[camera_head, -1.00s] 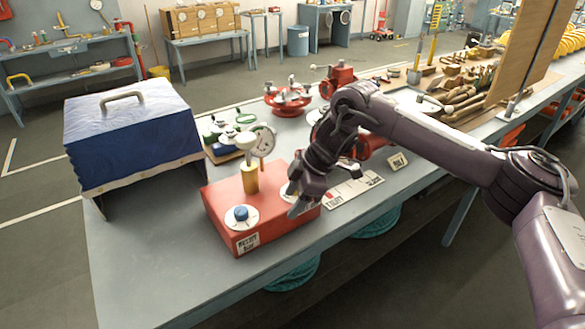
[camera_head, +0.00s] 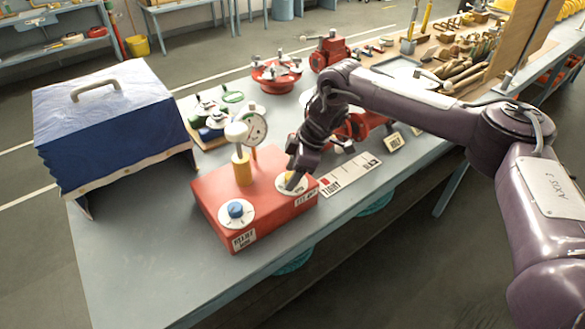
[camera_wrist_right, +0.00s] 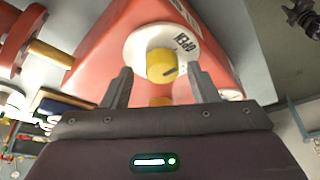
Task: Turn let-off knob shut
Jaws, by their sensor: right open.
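A red box (camera_head: 255,212) stands on the bench with two white dials on top. The dial at the right carries a yellow knob; in the right wrist view this yellow knob (camera_wrist_right: 161,64) has a dark pointer line and sits on a white plate (camera_wrist_right: 138,46) marked OPEN. A blue knob (camera_head: 236,209) is on the left dial. My right gripper (camera_head: 293,180) is over the right dial and partly hides it. In the right wrist view the right gripper (camera_wrist_right: 161,86) is open, its fingers on either side of the yellow knob, with visible gaps. My left gripper is not in view.
A gauge (camera_head: 254,127) on a brass post rises from the box beside my right gripper. A blue covered case (camera_head: 110,120) stands at the left. A TIGHT label strip (camera_head: 350,174) lies right of the box. The bench front is clear.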

